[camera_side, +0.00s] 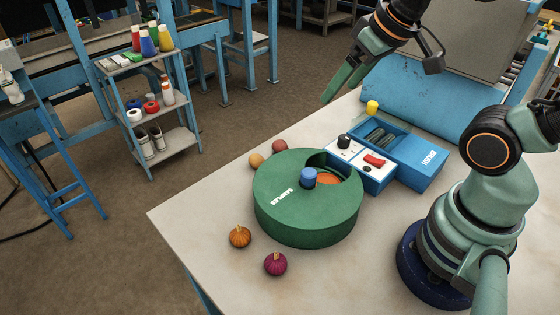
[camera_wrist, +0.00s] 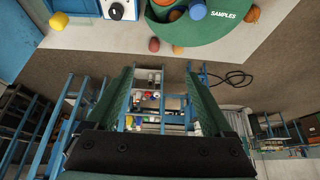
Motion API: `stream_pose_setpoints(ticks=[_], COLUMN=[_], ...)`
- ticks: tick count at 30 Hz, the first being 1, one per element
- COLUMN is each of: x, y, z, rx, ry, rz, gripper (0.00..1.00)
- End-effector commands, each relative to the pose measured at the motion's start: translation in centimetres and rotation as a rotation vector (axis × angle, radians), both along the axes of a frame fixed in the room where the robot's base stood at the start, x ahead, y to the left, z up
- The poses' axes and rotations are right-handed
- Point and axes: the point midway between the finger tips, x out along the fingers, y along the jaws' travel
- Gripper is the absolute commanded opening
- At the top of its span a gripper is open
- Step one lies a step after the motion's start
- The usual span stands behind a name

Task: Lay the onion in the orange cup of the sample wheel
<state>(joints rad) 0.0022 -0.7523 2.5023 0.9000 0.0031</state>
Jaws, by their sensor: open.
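The sample wheel (camera_side: 280,215) is a round green drum marked SAMPLES, with a blue knob. An opening in its lid shows an orange cup (camera_side: 328,179), which appears empty; the drum also shows in the wrist view (camera_wrist: 225,30). In front of it lie an orange-brown ribbed bulb (camera_side: 240,236) and a magenta ribbed bulb (camera_side: 275,263). Both look onion-like; I cannot tell for certain which is the onion. My gripper (camera_side: 338,92) is open and empty, high above the table's back edge, well away from both. In the wrist view my gripper (camera_wrist: 160,75) has nothing between its fingers.
A tan ball (camera_side: 256,160) and a dark red ball (camera_side: 279,146) lie behind the wheel. A blue control box (camera_side: 419,165) with a white panel, red switch and black knob stands right of it.

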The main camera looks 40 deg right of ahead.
Motion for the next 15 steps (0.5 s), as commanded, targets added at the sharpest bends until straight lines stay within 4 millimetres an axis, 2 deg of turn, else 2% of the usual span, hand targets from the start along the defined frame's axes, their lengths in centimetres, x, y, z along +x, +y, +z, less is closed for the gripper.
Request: stream_pose_setpoints(ticks=[11,15], x=[0.06,0.51], y=[0.09,0.86], z=[0.02,-0.15], rx=[0.001,0.046], ry=[0.001,0.021], rz=[0.0,-0.059], gripper=[0.86,0.86])
